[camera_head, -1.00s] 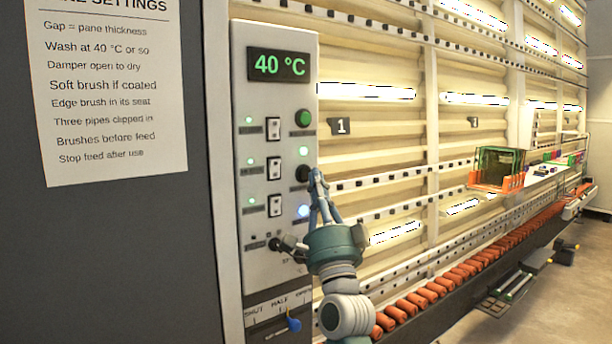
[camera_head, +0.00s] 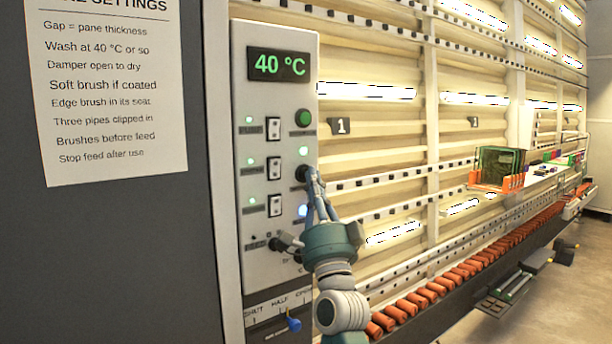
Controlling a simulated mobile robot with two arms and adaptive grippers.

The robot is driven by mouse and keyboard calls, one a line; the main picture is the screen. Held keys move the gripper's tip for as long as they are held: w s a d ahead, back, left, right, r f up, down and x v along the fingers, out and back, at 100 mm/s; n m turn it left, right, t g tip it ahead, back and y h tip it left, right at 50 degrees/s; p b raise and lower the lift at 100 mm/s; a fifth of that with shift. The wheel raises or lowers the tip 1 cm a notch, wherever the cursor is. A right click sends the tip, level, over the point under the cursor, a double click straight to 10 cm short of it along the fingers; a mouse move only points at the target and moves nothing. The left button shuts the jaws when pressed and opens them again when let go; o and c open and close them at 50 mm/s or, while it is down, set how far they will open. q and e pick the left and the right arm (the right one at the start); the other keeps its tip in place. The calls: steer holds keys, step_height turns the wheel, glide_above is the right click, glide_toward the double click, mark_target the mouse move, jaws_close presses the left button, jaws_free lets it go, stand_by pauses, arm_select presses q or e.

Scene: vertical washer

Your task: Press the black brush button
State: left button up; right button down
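The black brush button (camera_head: 301,174) is a round black knob on the right side of the white control panel (camera_head: 265,225). A green lamp (camera_head: 303,150) glows just above it. My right gripper (camera_head: 313,171) reaches up from below, with its fingers together and no object between them. Its fingertips are at the button's right edge and partly cover it. I cannot tell whether they touch it or whether it is pressed in. My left gripper is not in view.
A bluish-white lamp (camera_head: 303,210) glows below, close to my fingers. A black knob (camera_head: 279,244) and a blue lever (camera_head: 293,323) are lower down. Orange rollers (camera_head: 437,287) run along the right.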

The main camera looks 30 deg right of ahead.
steer(key=shift+w+y, duration=0.15)
steer(key=shift+y, duration=0.15)
stand_by(0.5)
steer(key=shift+s, duration=0.8)
steer(key=s, duration=0.2)
steer(key=s+p, duration=0.1)
steer(key=s, duration=0.2)
steer(key=shift+d, duration=0.2)
stand_by(0.5)
